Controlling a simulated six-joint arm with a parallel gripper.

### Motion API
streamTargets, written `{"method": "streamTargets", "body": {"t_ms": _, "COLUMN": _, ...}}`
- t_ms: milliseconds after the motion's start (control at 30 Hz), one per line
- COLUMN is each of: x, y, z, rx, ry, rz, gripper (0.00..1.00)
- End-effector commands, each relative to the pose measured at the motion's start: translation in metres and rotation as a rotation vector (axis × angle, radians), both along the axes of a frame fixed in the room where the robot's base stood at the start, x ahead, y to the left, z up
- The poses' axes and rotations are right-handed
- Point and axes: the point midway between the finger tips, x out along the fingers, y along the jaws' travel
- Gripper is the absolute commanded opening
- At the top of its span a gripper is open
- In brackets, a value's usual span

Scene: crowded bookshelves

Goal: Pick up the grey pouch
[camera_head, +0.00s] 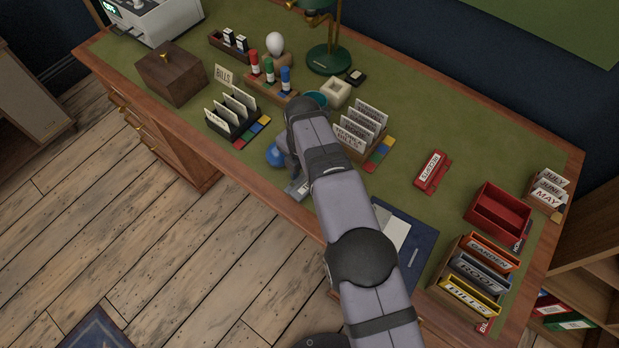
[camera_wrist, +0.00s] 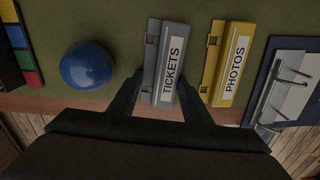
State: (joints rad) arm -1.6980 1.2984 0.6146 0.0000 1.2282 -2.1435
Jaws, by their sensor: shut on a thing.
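The grey pouch, labelled TICKETS (camera_wrist: 168,65), lies between the two dark fingers of my gripper (camera_wrist: 160,88) in the wrist view. The fingers are shut on its sides near the table's front edge. Whether it is lifted off the green top is hard to tell. In the head view my arm covers most of this spot. A small grey shape (camera_head: 297,188) shows beside the arm near the front edge; I cannot tell whether it is the pouch.
A yellow PHOTOS folder (camera_wrist: 232,65) lies close on the right, and a blue ball (camera_wrist: 88,67) on the left. A blue clipboard (camera_wrist: 285,85) is farther right. Card holders (camera_head: 360,130), a red tray (camera_head: 498,212) and a wooden box (camera_head: 172,75) crowd the desk.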

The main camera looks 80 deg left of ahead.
Motion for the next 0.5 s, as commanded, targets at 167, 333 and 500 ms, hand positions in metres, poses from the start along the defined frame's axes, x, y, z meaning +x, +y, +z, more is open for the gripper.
{"method": "streamTargets", "body": {"t_ms": 167, "x": 0.0, "y": 0.0, "z": 0.004, "rx": 0.0, "ry": 0.0, "rz": 0.0, "gripper": 0.21}}
{"method": "streamTargets", "body": {"t_ms": 333, "x": 0.0, "y": 0.001, "z": 0.019, "rx": 0.004, "ry": 0.001, "rz": 0.0, "gripper": 0.21}}
{"method": "streamTargets", "body": {"t_ms": 500, "x": 0.0, "y": 0.002, "z": 0.048, "rx": 0.006, "ry": 0.001, "rz": 0.0, "gripper": 0.21}}
